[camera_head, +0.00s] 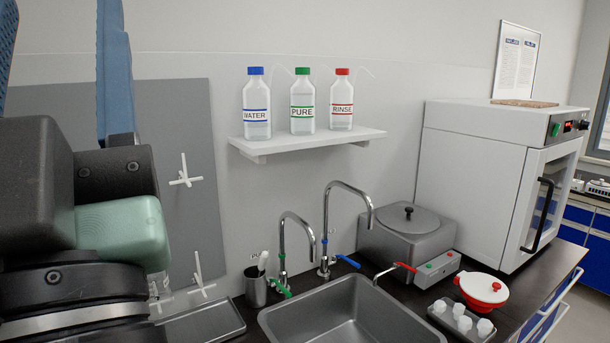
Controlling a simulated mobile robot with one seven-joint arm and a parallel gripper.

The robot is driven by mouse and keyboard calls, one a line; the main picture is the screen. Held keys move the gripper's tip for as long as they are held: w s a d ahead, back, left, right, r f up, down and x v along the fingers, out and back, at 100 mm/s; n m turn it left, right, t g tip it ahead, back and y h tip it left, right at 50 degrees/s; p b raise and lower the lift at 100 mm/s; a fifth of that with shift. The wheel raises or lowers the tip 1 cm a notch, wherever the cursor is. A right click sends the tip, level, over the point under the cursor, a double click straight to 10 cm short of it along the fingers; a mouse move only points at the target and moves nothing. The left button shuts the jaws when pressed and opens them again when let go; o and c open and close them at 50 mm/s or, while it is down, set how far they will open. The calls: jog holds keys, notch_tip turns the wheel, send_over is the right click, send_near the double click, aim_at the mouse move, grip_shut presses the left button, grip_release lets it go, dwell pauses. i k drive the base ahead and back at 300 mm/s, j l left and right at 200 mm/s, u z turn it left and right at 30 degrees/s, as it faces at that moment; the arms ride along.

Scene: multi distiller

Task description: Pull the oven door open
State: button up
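The oven (468,180) is a white box at the right of the head view, standing on the dark counter. Its door (552,195) is on the right-facing side, with a white frame and a glass pane, and looks closed. A black bar handle (540,214) runs upright along the door. Green and red controls show above the door. My arm fills the left edge of the view, far from the oven. My gripper's fingertips cannot be made out in this view, so nothing shows between them.
A sink (350,310) with two taps lies at front centre. A grey lidded bath (408,232), a red-and-white bowl (483,290) and a tray of white pieces (462,318) stand left of the oven door. A shelf (307,141) holds three bottles. Blue cabinets stand at the far right.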

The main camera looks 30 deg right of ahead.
aim_at(548, 173)
jog(key=l+z, duration=0.15)
jog(key=z, duration=1.4)
jog(key=i+l+z, duration=0.15)
jog(key=l, duration=0.25)
jog(key=i+l+z, duration=0.15)
jog(key=l, duration=0.25)
jog(key=i, duration=0.05)
